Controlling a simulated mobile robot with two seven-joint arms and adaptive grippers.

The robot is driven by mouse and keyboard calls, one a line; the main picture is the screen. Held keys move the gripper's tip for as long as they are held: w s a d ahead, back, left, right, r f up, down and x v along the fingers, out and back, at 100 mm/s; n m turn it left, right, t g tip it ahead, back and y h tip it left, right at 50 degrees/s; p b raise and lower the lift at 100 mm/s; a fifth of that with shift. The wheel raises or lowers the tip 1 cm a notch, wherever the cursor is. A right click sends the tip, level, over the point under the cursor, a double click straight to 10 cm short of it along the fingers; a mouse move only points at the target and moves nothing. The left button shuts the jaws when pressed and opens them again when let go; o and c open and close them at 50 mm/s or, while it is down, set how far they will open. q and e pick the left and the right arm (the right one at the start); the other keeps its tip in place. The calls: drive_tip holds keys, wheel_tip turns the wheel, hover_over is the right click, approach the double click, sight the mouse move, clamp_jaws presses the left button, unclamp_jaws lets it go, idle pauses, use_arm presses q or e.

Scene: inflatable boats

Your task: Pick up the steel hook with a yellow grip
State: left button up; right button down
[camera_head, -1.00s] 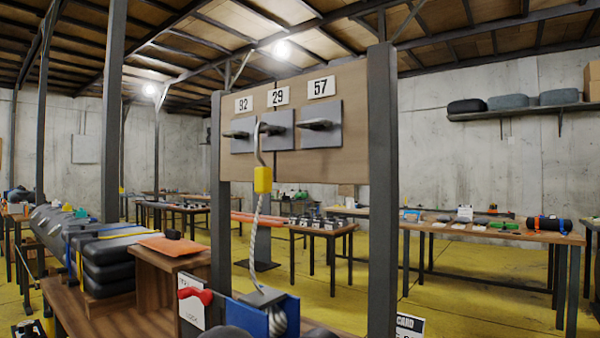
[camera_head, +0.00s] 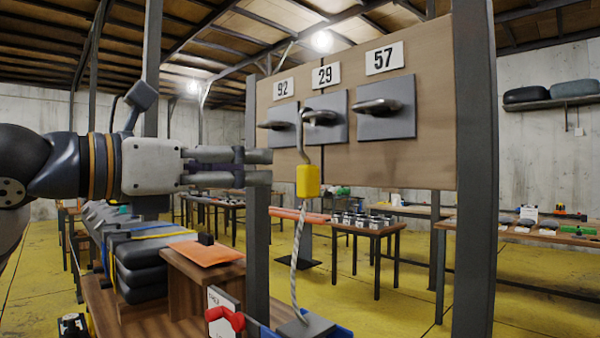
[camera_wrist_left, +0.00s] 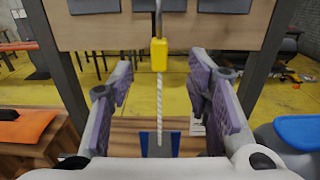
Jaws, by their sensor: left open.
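The steel hook with its yellow grip (camera_head: 308,180) hangs from the middle peg, under the number 29, on the wooden board (camera_head: 400,145). A pale twisted rope (camera_head: 298,235) runs down from the grip to a grey plate (camera_head: 305,328). My left gripper (camera_head: 258,168) is to the left of the yellow grip, level with it and apart from it. In the left wrist view the yellow grip (camera_wrist_left: 159,55) shows ahead, between and beyond the spread, empty fingers (camera_wrist_left: 158,90). My right gripper is not in view.
Dark posts (camera_head: 473,190) hold the board on both sides. Pegs under 92 (camera_head: 280,125) and 57 (camera_head: 378,106) are empty. A wooden stand with an orange pouch (camera_head: 208,252) and a red clip (camera_head: 225,318) sit below the gripper. Tables stand behind.

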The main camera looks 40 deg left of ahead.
sight(301, 169)
use_arm(q)
drive_tip(key=w, duration=0.3)
drive_tip(key=w+b, duration=0.1)
drive_tip(key=w, duration=0.3)
drive_tip(key=w+d+b, duration=0.1)
drive_tip(key=w, duration=0.3)
drive_tip(key=shift+w+f, duration=0.25)
drive_tip(key=shift+w+r, duration=0.1)
drive_tip(key=shift+w, duration=0.15)
drive_tip(key=shift+s, duration=0.15)
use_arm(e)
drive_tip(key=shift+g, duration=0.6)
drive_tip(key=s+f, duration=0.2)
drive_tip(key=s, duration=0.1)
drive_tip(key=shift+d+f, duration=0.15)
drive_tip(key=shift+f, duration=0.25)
use_arm(q)
clamp_jaws()
